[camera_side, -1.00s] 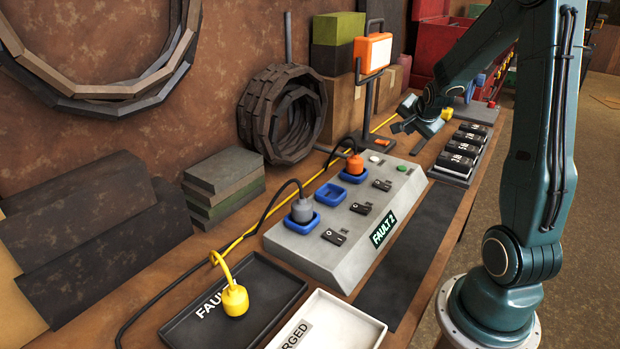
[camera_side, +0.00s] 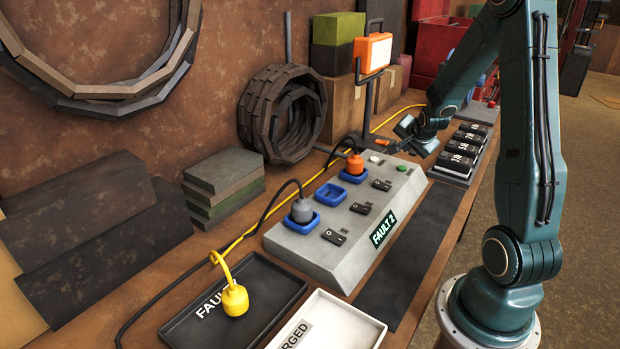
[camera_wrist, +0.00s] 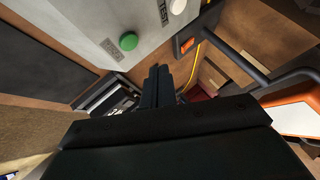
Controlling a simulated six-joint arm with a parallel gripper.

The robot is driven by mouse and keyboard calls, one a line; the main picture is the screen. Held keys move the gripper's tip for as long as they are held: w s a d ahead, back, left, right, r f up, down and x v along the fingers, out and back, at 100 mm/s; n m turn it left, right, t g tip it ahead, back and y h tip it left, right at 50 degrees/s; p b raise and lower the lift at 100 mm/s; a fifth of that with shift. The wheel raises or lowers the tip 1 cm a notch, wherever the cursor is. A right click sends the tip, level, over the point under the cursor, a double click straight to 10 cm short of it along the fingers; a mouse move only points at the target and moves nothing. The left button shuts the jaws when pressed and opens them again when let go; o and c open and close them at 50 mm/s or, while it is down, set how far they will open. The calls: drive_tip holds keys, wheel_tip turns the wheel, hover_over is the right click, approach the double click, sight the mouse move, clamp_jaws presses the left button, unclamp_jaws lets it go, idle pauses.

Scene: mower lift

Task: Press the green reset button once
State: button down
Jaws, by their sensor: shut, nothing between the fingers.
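The green reset button (camera_side: 402,168) is a small round cap on the sloped top of the grey charging panel (camera_side: 345,255), near its far right end. It also shows in the wrist view (camera_wrist: 128,41), to the upper left of the fingers. My gripper (camera_side: 394,148) is above the panel's far end, behind the green button and apart from it. In the wrist view my fingers (camera_wrist: 156,70) are together and empty. A white button (camera_side: 376,159) marked TEST in the wrist view is beside the green one. The panel display (camera_side: 383,229) reads FAULT 2.
An orange plug (camera_side: 354,164) and a grey plug (camera_side: 302,210) stand in blue sockets. Black packs (camera_side: 462,150) sit on a rack to the right. An orange work lamp (camera_side: 374,52) stands behind my gripper. Dark tray (camera_side: 290,288) and white tray (camera_side: 365,330) are in front.

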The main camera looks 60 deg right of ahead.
sight(403, 169)
drive_tip(key=shift+f, duration=1.75)
drive_tip(key=shift+f, duration=0.1)
idle(0.8)
drive_tip(key=shift+f, duration=0.3)
drive_tip(key=shift+f, duration=0.4)
idle(1.1)
drive_tip(key=shift+r, duration=0.8)
drive_tip(key=shift+r, duration=0.2)
drive_tip(key=shift+r, duration=2.35)
